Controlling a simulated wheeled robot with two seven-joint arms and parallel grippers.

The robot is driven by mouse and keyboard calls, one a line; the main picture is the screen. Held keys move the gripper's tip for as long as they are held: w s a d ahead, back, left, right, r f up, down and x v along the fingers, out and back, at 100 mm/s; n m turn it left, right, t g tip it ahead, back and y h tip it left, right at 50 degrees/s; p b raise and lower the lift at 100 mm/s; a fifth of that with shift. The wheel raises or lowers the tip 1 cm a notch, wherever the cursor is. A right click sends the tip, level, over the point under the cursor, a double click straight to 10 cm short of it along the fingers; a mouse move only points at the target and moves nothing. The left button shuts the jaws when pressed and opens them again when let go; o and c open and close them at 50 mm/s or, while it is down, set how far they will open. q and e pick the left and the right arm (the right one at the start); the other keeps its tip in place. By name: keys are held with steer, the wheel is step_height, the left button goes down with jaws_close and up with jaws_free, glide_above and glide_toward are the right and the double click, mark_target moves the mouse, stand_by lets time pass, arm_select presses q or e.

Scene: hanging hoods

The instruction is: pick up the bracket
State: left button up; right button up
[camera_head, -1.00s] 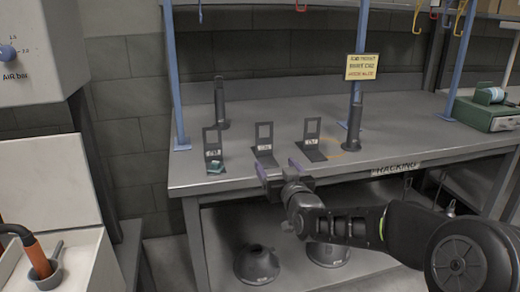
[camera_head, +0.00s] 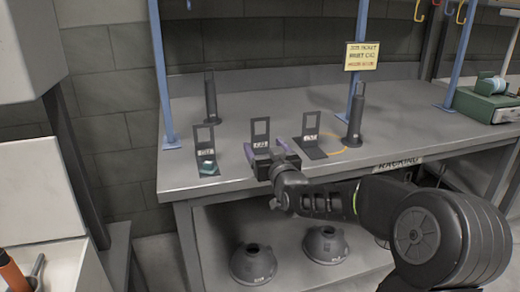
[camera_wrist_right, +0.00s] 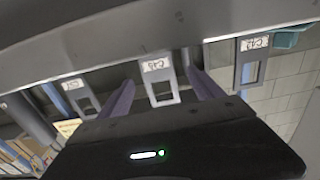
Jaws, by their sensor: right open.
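Three dark L-shaped brackets with white labels stand in a row on the grey workbench (camera_head: 400,118): a left one (camera_head: 206,154), a middle one (camera_head: 260,143) and a right one (camera_head: 311,137). My right gripper (camera_head: 265,150) is open at the middle bracket, its purple fingers apart and low over the bench. In the right wrist view the middle bracket (camera_wrist_right: 156,66) appears between the fingers (camera_wrist_right: 162,77), with a bracket to each side. I cannot tell whether the fingers touch it. The gripper hides the middle bracket's base in the head view. My left gripper is not in view.
A small teal item (camera_head: 208,167) lies on the left bracket's base. Two dark hoods (camera_head: 253,264) and (camera_head: 326,246) sit below. A green device (camera_head: 487,104) is at the right.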

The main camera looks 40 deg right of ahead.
mark_target(261, 139)
steer(key=shift+b+x, duration=0.3)
steer(key=shift+x, duration=2.35)
steer(key=shift+d, duration=0.2)
steer(key=shift+c, duration=0.6)
jaws_close()
steer(key=shift+r, duration=0.15)
